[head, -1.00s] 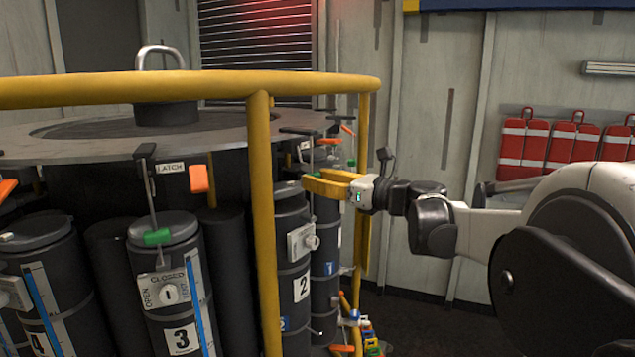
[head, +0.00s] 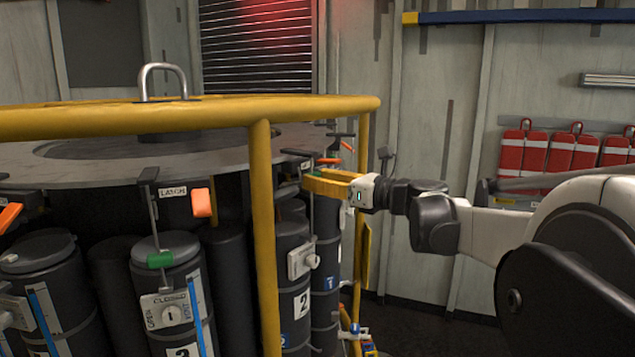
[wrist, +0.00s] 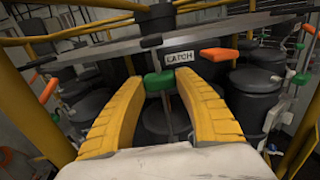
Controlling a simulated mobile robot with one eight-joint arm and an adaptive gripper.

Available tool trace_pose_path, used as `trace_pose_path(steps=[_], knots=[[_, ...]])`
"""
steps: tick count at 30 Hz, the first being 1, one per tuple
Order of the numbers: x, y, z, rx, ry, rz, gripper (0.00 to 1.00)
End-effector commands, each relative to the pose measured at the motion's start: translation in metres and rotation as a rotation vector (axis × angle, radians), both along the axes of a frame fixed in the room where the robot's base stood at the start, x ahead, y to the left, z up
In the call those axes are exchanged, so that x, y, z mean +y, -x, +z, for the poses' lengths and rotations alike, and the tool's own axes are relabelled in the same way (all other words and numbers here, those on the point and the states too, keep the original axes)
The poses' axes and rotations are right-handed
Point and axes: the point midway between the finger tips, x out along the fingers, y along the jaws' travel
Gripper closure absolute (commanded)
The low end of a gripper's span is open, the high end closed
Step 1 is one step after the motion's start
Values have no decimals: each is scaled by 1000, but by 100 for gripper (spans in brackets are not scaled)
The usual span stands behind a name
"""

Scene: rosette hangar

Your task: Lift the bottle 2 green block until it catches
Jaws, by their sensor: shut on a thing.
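My gripper (head: 312,183) is shut on the bottle 2 green block. In the wrist view my gripper (wrist: 159,84) has its yellow fingers on either side of the green block (wrist: 159,82), with a thin upright rod running down below it. Bottle 2 (head: 293,262) is a dark cylinder with a white "2" label, partly behind the yellow post in the head view. In the wrist view a LATCH label (wrist: 181,57) and an orange tab (wrist: 219,55) sit just above and right of the block. Whether the block touches any catch cannot be told.
A yellow rail (head: 150,117) and post (head: 263,220) stand close in front of the bottles. A grey ring plate (head: 240,165) lies over them. Bottle 3 (head: 165,260) has its own green block (head: 160,260) and orange tab (head: 202,203). Red packs (head: 573,150) hang on the right wall.

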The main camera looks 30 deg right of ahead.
Motion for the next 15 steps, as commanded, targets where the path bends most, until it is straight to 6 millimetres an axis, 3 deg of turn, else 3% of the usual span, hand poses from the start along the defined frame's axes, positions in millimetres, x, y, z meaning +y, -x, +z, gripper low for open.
trace_pose_path(steps=[5, 6, 7, 15], knots=[[0, 0, -1, 0, 0, 0, 100], [0, 0, -1, 0, 0, 0, 49], [0, 0, -2, 0, 0, 0, 39], [0, 0, -2, 1, 0, 0, 39]])
